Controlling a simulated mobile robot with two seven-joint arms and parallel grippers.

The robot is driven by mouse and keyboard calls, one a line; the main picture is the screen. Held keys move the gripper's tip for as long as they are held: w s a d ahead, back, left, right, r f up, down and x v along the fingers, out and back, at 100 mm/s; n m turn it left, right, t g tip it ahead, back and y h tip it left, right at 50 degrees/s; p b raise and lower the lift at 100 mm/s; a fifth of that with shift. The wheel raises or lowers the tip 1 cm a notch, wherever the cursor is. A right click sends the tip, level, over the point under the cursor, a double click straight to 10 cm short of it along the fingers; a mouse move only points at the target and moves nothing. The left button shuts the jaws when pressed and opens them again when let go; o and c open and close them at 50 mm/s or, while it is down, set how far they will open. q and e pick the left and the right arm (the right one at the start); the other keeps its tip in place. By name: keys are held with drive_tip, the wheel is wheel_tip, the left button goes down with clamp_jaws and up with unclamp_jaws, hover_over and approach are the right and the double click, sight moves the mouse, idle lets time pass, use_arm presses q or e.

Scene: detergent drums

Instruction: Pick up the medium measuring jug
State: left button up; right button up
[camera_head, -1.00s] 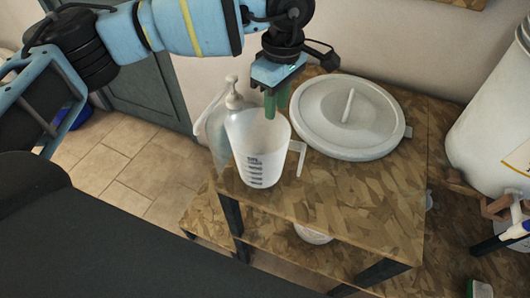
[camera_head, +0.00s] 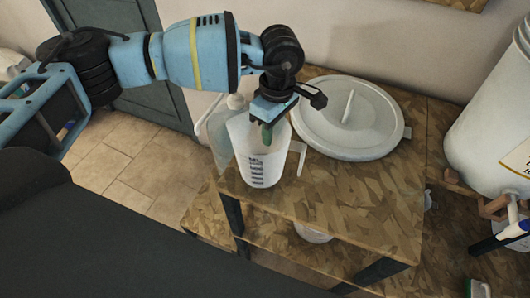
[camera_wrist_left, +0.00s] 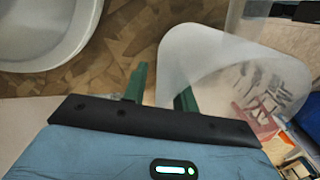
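The measuring jug (camera_head: 262,170), translucent white with dark graduation marks, stands upright on the wooden shelf top, its handle (camera_head: 298,155) on the right. My left gripper (camera_head: 267,135) points down at the jug's mouth, its green fingers partly hidden by the wrist. In the left wrist view the fingers (camera_wrist_left: 160,90) are apart, one on each side of the near part of the jug's wall (camera_wrist_left: 190,55). I cannot tell whether they touch it. My right gripper is not in view.
A round white lid (camera_head: 330,130) with a bar handle lies to the right. A large white drum (camera_head: 490,130) stands far right. The shelf top's front right (camera_head: 350,200) is clear.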

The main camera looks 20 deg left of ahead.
sight(269, 155)
use_arm(q)
drive_tip(key=shift+c, duration=0.3)
clamp_jaws()
drive_tip(key=shift+r, duration=0.15)
drive_tip(key=shift+r, duration=0.5)
wheel_tip(269, 155, up, 2)
drive_tip(key=shift+r, duration=0.25)
drive_tip(key=s+d+r+b, duration=0.1)
drive_tip(key=s+d, duration=0.3)
drive_tip(key=s, duration=1.1)
drive_tip(key=shift+s, duration=0.25)
drive_tip(key=shift+r, duration=0.1)
